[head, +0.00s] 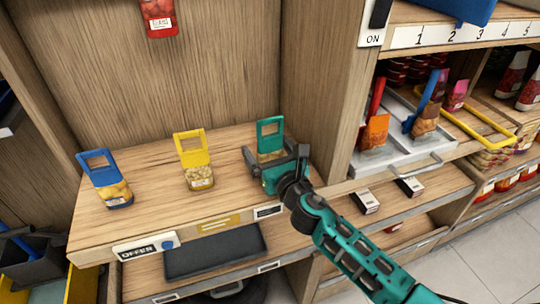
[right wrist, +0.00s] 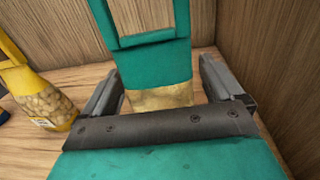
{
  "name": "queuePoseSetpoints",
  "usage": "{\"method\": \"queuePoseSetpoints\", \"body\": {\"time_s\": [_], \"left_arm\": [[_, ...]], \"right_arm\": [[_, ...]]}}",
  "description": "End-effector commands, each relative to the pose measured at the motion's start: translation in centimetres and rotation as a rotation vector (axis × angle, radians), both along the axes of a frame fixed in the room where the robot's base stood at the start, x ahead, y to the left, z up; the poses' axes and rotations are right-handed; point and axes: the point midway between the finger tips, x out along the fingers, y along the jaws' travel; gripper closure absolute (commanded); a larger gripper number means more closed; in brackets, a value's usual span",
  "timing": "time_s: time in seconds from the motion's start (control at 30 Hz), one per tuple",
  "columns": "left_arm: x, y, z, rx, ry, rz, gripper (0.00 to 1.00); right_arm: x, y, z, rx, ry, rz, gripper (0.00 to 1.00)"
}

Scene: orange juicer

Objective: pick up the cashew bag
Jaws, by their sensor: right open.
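Three bags with handle-shaped tops stand on the wooden shelf: a blue one (head: 108,180), a yellow one (head: 194,160) with pale nuts showing, and a teal one (head: 270,135) at the right. I cannot read which label says cashew. My right gripper (head: 275,161) is open at the teal bag, with a finger on each side of it. In the right wrist view, the teal bag (right wrist: 155,65) stands upright between the open fingers (right wrist: 162,88), with a beige lower part showing; its base is hidden by my gripper. My left gripper is not in view.
A wooden side wall (head: 318,90) rises close to the right of the teal bag, and a back panel (head: 190,60) stands behind. The yellow bag (right wrist: 42,97) is to the left, with a gap. A dark tray (head: 213,254) lies on the lower shelf.

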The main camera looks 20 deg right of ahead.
Motion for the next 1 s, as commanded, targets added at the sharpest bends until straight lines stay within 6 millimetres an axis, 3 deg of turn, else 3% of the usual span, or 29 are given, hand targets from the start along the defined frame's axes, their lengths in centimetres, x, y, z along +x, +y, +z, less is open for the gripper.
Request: {"method": "queuePoseSetpoints", "body": {"time_s": [0.33,0.9,1.0], "left_arm": [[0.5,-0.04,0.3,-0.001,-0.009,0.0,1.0],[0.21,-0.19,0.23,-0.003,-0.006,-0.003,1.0],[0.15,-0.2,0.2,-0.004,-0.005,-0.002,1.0]], "right_arm": [[0.86,0.09,0.03,0.001,0.0,-0.001,0.07],[0.82,0.08,0.02,0.001,0.001,0.0,0.62],[0.82,0.08,0.04,0.001,0.0,0.0,0.63]]}}
